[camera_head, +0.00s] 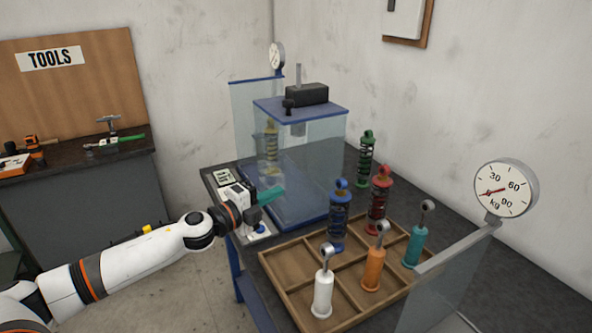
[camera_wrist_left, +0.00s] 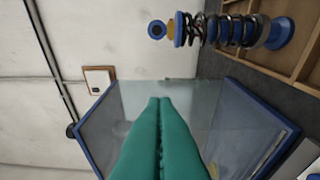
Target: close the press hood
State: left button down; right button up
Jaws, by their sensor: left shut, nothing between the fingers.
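The press (camera_head: 300,108) stands on the dark table, with a blue base, a blue top plate and a black block above. A yellow shock absorber (camera_head: 271,140) shows inside it through the glass. The press hood (camera_head: 325,150) is clear glass with blue edges; its blue-edged glass (camera_wrist_left: 95,125) also shows in the left wrist view. I cannot tell how far the hood is open. My left gripper (camera_head: 280,190) is shut and empty at the near left side of the press. Its teal fingers (camera_wrist_left: 160,105) point toward the glass; contact is unclear. My right gripper is not in view.
A wooden tray (camera_head: 290,290) holds white, orange and teal cylinders. Blue (camera_head: 340,215), red (camera_head: 379,200) and green (camera_head: 366,160) shock absorbers stand nearby. A dial gauge (camera_head: 506,188) and glass panel are at right. A small control panel (camera_head: 222,177) lies by the gripper.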

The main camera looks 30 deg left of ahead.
aim_at(298, 148)
pick_arm(q)
jog(key=w+a+p, duration=0.1)
jog(key=w+p, duration=0.2)
jog(key=w, duration=0.7)
jog(key=shift+w, duration=0.25)
jog(key=shift+a+f, duration=0.1)
